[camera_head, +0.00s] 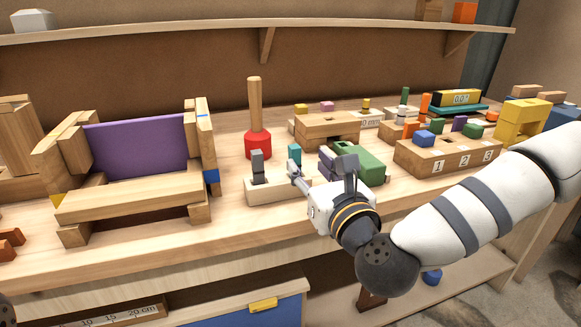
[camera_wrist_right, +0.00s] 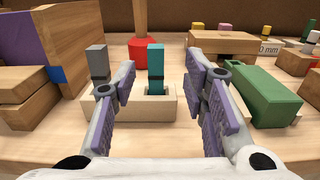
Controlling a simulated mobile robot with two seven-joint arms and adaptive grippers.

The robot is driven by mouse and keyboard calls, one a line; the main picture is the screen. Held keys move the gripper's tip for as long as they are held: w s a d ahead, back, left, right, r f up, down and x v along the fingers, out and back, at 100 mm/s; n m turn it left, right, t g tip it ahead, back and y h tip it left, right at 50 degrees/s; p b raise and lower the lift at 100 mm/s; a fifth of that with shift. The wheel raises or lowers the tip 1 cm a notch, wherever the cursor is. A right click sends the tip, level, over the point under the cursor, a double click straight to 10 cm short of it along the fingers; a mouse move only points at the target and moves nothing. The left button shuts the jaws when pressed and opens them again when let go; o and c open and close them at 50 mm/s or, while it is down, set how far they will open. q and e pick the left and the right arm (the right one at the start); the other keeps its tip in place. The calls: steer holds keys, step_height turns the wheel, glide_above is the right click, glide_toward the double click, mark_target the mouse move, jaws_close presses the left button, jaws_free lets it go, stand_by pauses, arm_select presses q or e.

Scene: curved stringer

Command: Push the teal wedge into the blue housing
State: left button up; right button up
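The teal wedge (camera_wrist_right: 155,68) stands upright in a slot of a pale wooden holder (camera_wrist_right: 170,104), beside a grey upright piece (camera_wrist_right: 98,62) in the same holder. In the head view the teal wedge (camera_head: 294,154) is partly hidden by my right gripper (camera_head: 318,170). That gripper is open and empty, with its two fingers apart; in the right wrist view the wedge appears between them, beyond the fingertips. A small blue piece (camera_head: 211,176) sits on the right post of a wooden frame; I cannot tell whether it is the blue housing. My left gripper is not in view.
The wooden frame with a purple panel (camera_head: 138,144) stands left of the holder. A red-based peg (camera_head: 257,146) is behind it. A green block (camera_head: 364,164) lies right of my right gripper, and a numbered wooden block (camera_head: 449,157) is farther right. Bench space in front of the holder is clear.

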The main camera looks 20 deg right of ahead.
mark_target(296, 156)
steer(key=w, duration=0.7)
steer(key=shift+a+f, duration=0.35)
steer(key=shift+a, duration=0.05)
jaws_close()
